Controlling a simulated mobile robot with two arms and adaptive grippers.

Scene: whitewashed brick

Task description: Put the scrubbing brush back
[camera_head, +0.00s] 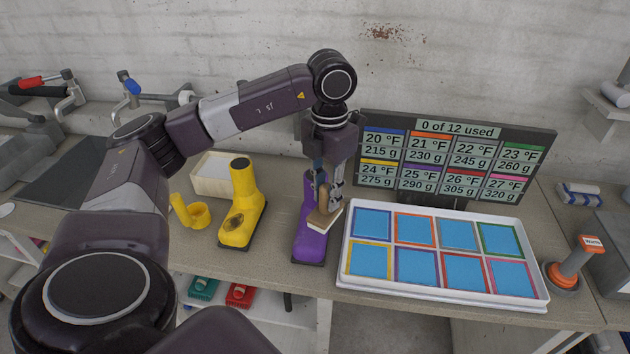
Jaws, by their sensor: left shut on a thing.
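The scrubbing brush (321,219) has a tan wooden body with a pale lower part. My left gripper (329,192) points down and is shut on it. The brush is in front of or against the purple boot (309,240); I cannot tell if they touch. The gripper hides part of the brush and of the boot. A yellow boot (241,208) with a brown dirty patch stands to the left. A small yellow cup-like holder (197,216) is left of that boot. My right gripper is not in view.
A white tray (440,290) with several blue, colour-framed squares lies right of the purple boot. A dark display board (545,145) stands behind it. An open pale box (207,188) sits behind the yellow boot.

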